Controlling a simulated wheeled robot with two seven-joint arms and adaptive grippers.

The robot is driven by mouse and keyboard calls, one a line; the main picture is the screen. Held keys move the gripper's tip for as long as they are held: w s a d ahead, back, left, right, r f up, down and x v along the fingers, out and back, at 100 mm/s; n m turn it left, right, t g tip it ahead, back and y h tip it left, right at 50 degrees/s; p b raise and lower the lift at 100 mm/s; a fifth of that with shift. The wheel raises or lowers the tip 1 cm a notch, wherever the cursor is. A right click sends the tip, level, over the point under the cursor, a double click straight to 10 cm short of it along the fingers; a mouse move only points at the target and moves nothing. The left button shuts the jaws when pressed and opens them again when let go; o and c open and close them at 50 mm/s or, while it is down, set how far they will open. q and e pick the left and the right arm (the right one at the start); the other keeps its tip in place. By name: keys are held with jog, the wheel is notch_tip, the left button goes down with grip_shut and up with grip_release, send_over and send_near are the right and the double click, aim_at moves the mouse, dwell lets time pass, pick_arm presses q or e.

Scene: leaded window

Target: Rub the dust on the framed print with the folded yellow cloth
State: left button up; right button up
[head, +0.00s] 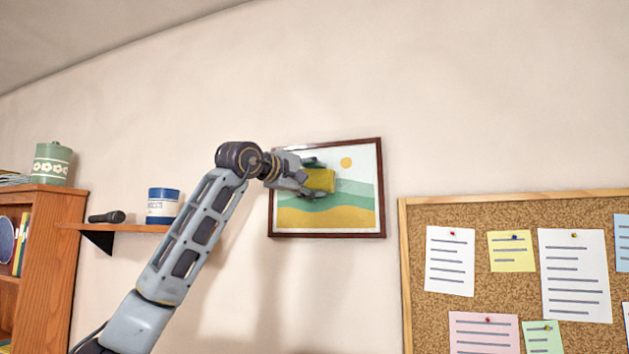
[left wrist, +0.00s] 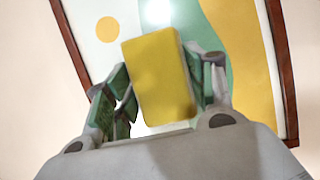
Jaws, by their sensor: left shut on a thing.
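The framed print (head: 355,213) hangs on the wall in a dark reddish-brown frame. It shows an orange sun, green bands and a yellow band. My left gripper (head: 312,178) is in front of the print's middle left and is shut on the folded yellow cloth (head: 320,181). In the left wrist view the cloth (left wrist: 159,75) sits between the green-padded fingers of the gripper (left wrist: 160,95), with the print (left wrist: 222,25) behind it. I cannot tell whether the cloth touches the print. No dust stands out clearly. My right gripper is not in view.
A cork board (head: 510,205) with pinned notes hangs to the right of the print. On the left, a wooden shelf (head: 135,228) holds a blue-and-white jar (head: 162,207) and a dark microphone-like thing (head: 106,217). A bookcase (head: 50,260) carries a green canister (head: 53,164). The wall above the print is bare.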

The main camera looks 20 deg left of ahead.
pick_arm(q)
jog(key=shift+a, duration=0.1)
jog(key=shift+s+a, duration=0.1)
jog(key=shift+a, duration=1.55)
jog(key=shift+a, duration=0.1)
jog(key=shift+s+a, duration=0.1)
jog(key=shift+a, duration=1.5)
jog(key=shift+r, duration=0.9)
jog(key=shift+d, duration=0.25)
